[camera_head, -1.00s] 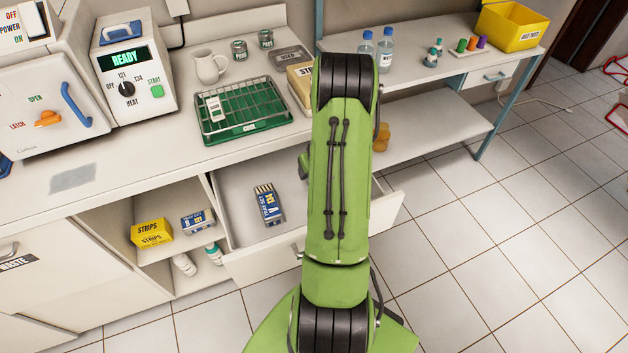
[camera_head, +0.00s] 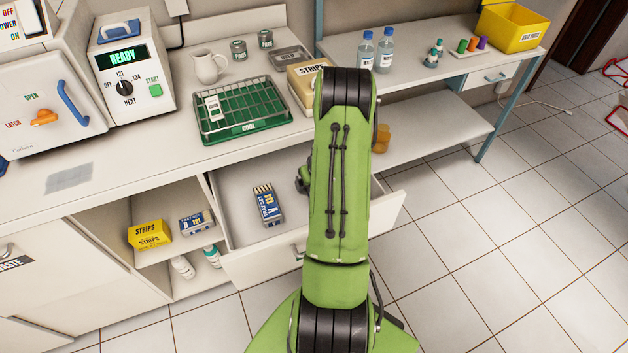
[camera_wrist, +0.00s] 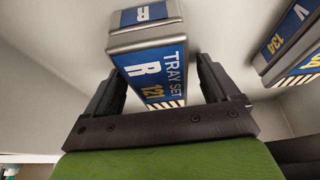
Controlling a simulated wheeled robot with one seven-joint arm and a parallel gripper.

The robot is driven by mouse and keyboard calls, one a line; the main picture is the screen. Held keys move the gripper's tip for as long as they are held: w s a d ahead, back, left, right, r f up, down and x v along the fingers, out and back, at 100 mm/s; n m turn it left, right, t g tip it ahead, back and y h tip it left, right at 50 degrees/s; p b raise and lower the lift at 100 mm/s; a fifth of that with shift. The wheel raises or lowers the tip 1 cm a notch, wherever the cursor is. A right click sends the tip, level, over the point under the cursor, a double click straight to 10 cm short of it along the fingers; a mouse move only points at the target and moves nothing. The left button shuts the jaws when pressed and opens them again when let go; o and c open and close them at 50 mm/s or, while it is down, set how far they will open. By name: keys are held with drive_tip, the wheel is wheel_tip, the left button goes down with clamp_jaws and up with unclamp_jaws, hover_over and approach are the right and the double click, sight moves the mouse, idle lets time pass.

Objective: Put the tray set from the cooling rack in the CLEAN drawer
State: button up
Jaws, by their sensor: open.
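A blue-and-silver tray set marked R 121 (camera_wrist: 152,68) stands between the two spread fingers of my gripper (camera_wrist: 158,65) in the wrist view. My gripper is open; finger contact cannot be told. My arm hides this set in the head view. The open drawer (camera_head: 235,182) is under the counter; its label is not readable. Another blue tray set (camera_head: 268,206) lies in it, and a set marked V 134 shows at the right of the wrist view (camera_wrist: 290,45). The cooling rack (camera_head: 243,108), a wire rack in a green tray marked COOL, holds no blue set.
A shelf left of the drawer holds a yellow STRIPS box (camera_head: 149,233) and a blue-labelled box (camera_head: 196,221). A STRIPS box (camera_head: 302,88) stands right of the rack. The sterilizer (camera_head: 50,90) is at the left. Bare counter lies in front of the rack.

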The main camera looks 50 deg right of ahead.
drive_tip(key=p+v, duration=0.3)
drive_tip(key=v, duration=0.9)
drive_tip(key=w+a+r+n, duration=0.2)
drive_tip(key=w+a+r, duration=0.1)
drive_tip(key=a+r, duration=0.4)
drive_tip(key=w+a+r+n, duration=0.1)
drive_tip(key=w+a+r, duration=0.1)
drive_tip(key=a+r, duration=0.55)
drive_tip(key=s+a+r+n+y, duration=0.1)
drive_tip(key=s+a+r, duration=0.3)
drive_tip(key=a, duration=0.5)
drive_tip(key=s+a+r+n+t+y, duration=0.1)
drive_tip(key=s+a+r+n, duration=0.1)
drive_tip(key=s+a+r, duration=0.3)
drive_tip(key=s+a, duration=0.4)
drive_tip(key=shift+s+t, duration=0.2)
drive_tip(key=shift+t, duration=0.1)
drive_tip(key=shift+r, duration=0.1)
